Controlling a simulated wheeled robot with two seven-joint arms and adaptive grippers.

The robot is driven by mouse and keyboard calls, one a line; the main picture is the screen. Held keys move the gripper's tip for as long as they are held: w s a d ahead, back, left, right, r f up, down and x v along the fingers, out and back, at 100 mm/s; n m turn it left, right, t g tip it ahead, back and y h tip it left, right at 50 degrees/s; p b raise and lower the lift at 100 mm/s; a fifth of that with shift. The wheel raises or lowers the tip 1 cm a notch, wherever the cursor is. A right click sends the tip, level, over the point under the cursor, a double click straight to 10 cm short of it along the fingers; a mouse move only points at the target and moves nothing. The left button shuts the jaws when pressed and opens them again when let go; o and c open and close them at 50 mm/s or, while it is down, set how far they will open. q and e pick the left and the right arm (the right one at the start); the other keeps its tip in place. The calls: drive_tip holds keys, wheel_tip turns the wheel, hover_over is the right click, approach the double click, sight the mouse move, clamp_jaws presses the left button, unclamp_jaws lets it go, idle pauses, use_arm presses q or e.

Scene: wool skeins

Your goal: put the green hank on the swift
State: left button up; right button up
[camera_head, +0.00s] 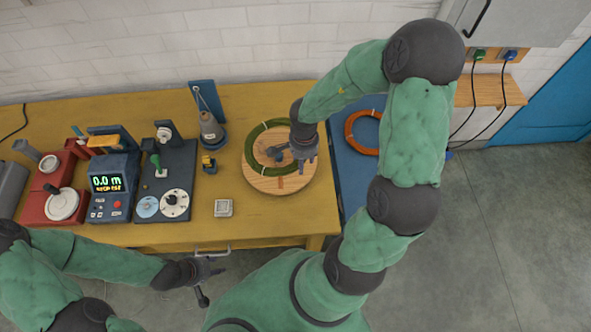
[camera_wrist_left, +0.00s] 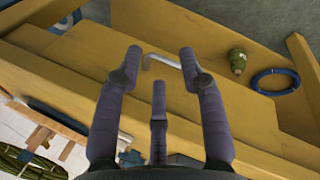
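The green hank (camera_head: 253,139) is a ring of dark green strands. It lies over the back left of a round wooden disc (camera_head: 289,188), apparently the swift, and reaches past the disc's back edge. My right gripper (camera_head: 287,158) is above the hank's right part and hides some of it. Its fingers look spread; contact with the hank is unclear. My left gripper (camera_head: 209,281) is in front of the table, low and away from the hank. In the left wrist view the left gripper (camera_wrist_left: 161,65) is open and empty, with green strands (camera_wrist_left: 25,157) at bottom left.
An orange hank (camera_head: 352,126) lies on a blue surface (camera_head: 355,172) at right. Left of the disc are a metal cone (camera_head: 211,130), a small square box (camera_head: 223,208) and a meter (camera_head: 108,187). A drawer handle (camera_head: 212,251) is near my left gripper.

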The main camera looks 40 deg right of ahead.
sight(302, 178)
wheel_tip(302, 178, down, 8)
drive_tip(key=b, duration=0.4)
drive_tip(key=shift+r, duration=0.15)
drive_tip(key=o, duration=1.2)
wheel_tip(302, 178, up, 12)
drive_tip(key=p, duration=0.7)
